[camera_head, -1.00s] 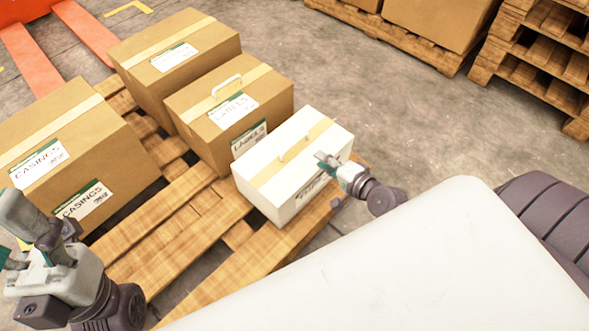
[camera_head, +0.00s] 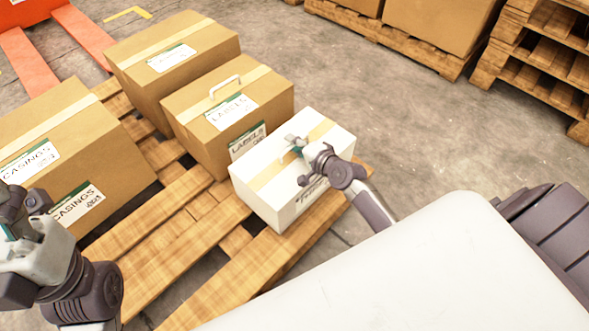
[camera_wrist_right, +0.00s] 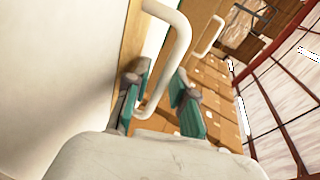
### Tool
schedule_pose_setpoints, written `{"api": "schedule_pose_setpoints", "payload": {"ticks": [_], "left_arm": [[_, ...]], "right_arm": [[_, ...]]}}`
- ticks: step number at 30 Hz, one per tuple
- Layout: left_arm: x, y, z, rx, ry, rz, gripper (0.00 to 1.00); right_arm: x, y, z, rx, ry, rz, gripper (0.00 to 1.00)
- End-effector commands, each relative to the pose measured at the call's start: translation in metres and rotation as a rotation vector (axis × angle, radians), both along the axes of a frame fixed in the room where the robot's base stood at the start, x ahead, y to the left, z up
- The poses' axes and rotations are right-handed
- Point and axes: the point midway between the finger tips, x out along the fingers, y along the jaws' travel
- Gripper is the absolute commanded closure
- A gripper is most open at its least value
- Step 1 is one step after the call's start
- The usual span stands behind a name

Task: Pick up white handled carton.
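The white handled carton (camera_head: 275,200) stands on the near right of a wooden pallet, with a tan tape strip across its top. My right gripper (camera_head: 291,147) is over the carton's top at the handle and largely covers the handle in the head view. In the right wrist view the white handle (camera_wrist_right: 181,45) reaches down between the two teal-padded fingers (camera_wrist_right: 160,95), which are apart. I cannot tell whether either finger touches it. My left gripper (camera_head: 14,225) is at the left edge of the head view, partly cut off, with its fingers unclear.
A brown handled LABELS carton (camera_head: 205,150) stands close behind the white one on the pallet (camera_head: 165,225). Another brown carton (camera_head: 140,75) and a CASINGS carton (camera_head: 105,140) stand farther left. Stacked pallets (camera_head: 535,65) are at the upper right; the floor (camera_head: 400,110) between is clear.

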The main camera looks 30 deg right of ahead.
Motion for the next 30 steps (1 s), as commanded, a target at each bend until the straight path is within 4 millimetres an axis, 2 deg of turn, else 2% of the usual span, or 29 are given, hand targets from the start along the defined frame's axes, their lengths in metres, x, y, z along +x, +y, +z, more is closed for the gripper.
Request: {"api": "schedule_pose_setpoints", "payload": {"ticks": [5, 9, 10, 30], "left_arm": [[0.0000, 0.0000, 0.0006, 0.000, 0.000, 0.000, 0.38], [-0.0001, -0.0001, 0.0005, 0.000, 0.000, 0.000, 0.38], [-0.0001, -0.0001, 0.0005, 0.000, 0.000, 0.000, 0.38], [-0.0003, -0.0001, 0.0023, -0.001, -0.001, -0.001, 0.38]], "right_arm": [[-0.0001, 0.0002, 0.0002, 0.000, 0.001, 0.000, 0.76], [-0.0001, 0.0001, 0.0002, 0.000, 0.001, 0.000, 0.97], [-0.0001, 0.0001, 0.0002, 0.000, 0.001, 0.000, 1.00], [0.0014, -0.0009, 0.0059, -0.005, -0.009, -0.001, 1.00]]}}
